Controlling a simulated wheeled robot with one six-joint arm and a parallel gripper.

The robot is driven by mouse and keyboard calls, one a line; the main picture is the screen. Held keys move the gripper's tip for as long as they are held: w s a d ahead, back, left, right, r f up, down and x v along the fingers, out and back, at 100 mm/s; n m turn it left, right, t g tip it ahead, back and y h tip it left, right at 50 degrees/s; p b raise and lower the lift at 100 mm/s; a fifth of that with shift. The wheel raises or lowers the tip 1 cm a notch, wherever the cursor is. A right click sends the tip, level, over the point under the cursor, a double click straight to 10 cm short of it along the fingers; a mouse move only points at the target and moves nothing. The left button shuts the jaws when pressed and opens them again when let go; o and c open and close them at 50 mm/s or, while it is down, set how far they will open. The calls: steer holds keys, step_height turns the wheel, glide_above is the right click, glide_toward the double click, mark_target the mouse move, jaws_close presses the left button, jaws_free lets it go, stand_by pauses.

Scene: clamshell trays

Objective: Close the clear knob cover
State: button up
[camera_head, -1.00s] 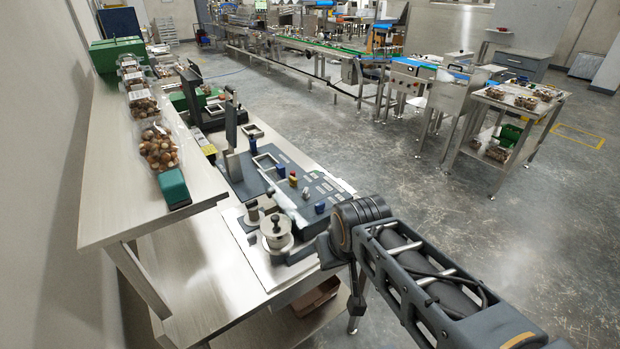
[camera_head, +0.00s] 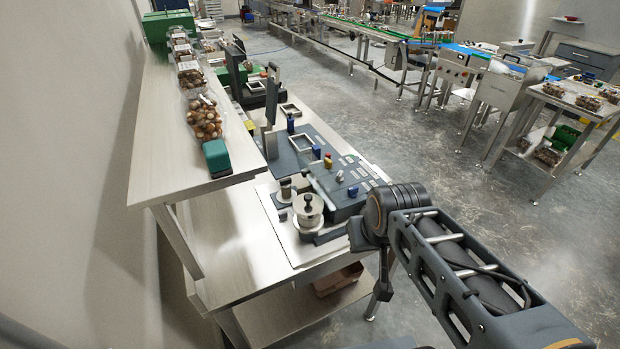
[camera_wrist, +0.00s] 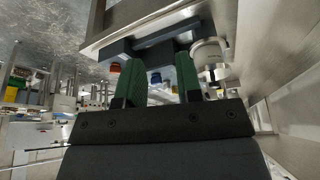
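The control panel (camera_head: 323,193) is a dark console on the steel bench, with blue, yellow and red knobs. A square frame (camera_head: 301,143) stands around a knob area near the panel's left side; it may belong to the cover, but I cannot make out a clear lid or how far it is open. In the wrist view the panel (camera_wrist: 160,40) shows beyond the fingers, with a blue knob (camera_wrist: 155,78) and a red knob (camera_wrist: 115,68). My gripper (camera_wrist: 159,76) is open, its two green fingers apart with nothing seen between them touching either. The fingers are hidden in the head view.
A round metal piece with a black knob (camera_head: 308,210) stands at the panel's near end, close to my arm. A raised shelf (camera_head: 165,160) with bagged produce (camera_head: 204,117) runs along the left. Dark upright plates (camera_head: 271,100) rise behind the panel. Open floor lies to the right.

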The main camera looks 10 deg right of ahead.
steer(key=w+a+r, duration=0.1)
steer(key=w, duration=0.1)
steer(key=w+a+r+n+g+h, duration=0.1)
steer(key=w+r, duration=0.1)
steer(key=w, duration=0.1)
steer(key=w+a+r+n+g+p, duration=0.1)
steer(key=w+r, duration=0.1)
steer(key=w, duration=0.1)
steer(key=shift+a+r+h, duration=0.1)
steer(key=shift+a+h, duration=0.2)
jaws_close()
steer(key=w+a+r+n+h, duration=0.2)
steer(key=w+a+r+h, duration=0.1)
steer(key=w+a, duration=0.5)
steer(key=shift+g, duration=0.3)
steer(key=p+x, duration=0.1)
steer(key=x, duration=0.9)
steer(key=shift+w+d+p, duration=0.2)
steer(key=shift+d+p, duration=0.05)
steer(key=shift+p, duration=0.1)
